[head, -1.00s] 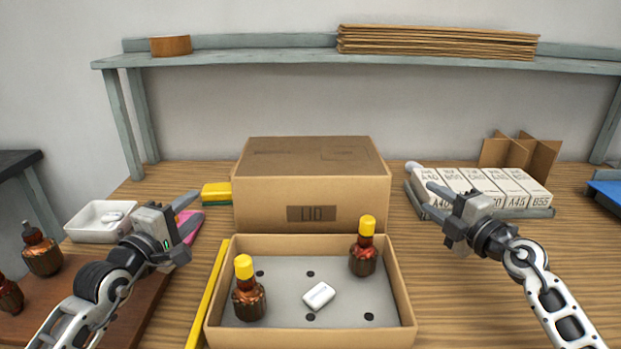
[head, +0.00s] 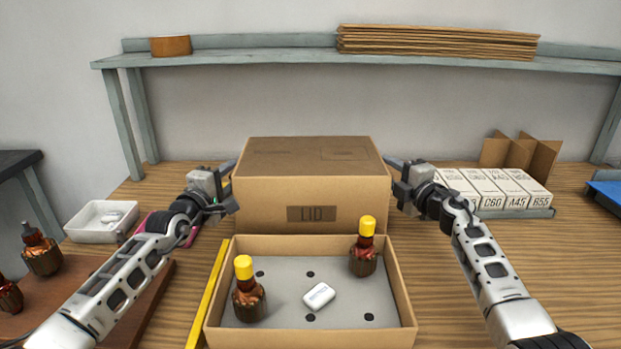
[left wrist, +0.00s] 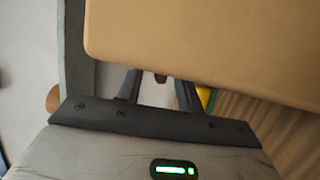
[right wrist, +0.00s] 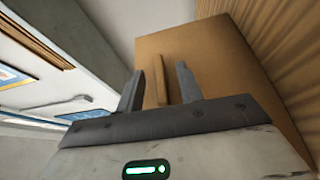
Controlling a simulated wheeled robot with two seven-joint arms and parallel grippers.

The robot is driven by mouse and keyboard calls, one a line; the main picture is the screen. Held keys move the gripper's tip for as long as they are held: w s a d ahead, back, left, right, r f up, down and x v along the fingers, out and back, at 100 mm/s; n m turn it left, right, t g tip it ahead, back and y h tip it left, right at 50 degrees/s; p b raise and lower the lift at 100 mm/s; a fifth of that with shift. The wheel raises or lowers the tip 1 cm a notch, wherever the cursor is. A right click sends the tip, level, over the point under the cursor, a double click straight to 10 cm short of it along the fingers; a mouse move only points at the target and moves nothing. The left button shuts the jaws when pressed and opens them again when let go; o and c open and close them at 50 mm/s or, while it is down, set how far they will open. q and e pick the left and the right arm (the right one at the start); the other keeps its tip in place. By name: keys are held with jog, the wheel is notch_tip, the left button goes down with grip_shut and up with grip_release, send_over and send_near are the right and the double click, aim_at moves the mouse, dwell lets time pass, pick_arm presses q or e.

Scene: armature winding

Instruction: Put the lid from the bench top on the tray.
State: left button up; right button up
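The lid (head: 311,205) is a large brown cardboard box shape marked "LID", resting on the bench directly behind the tray. My right gripper (head: 396,174) is at the lid's right side. In the right wrist view its fingers (right wrist: 160,82) stand apart around a brown tab on the lid.
A yellow strip (head: 209,295) lies along the tray's left side. White labelled boxes (head: 500,190) stand close to my right gripper. A shelf (head: 250,57) runs behind; the bench right of the tray is clear.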

pick_arm(q)
jog(key=shift+c, duration=0.3)
pick_arm(e)
jog(key=shift+c, duration=0.3)
pick_arm(q)
grip_shut()
pick_arm(e)
grip_shut()
pick_arm(q)
jog(key=shift+r, duration=0.15)
pick_arm(e)
jog(key=shift+r, duration=0.15)
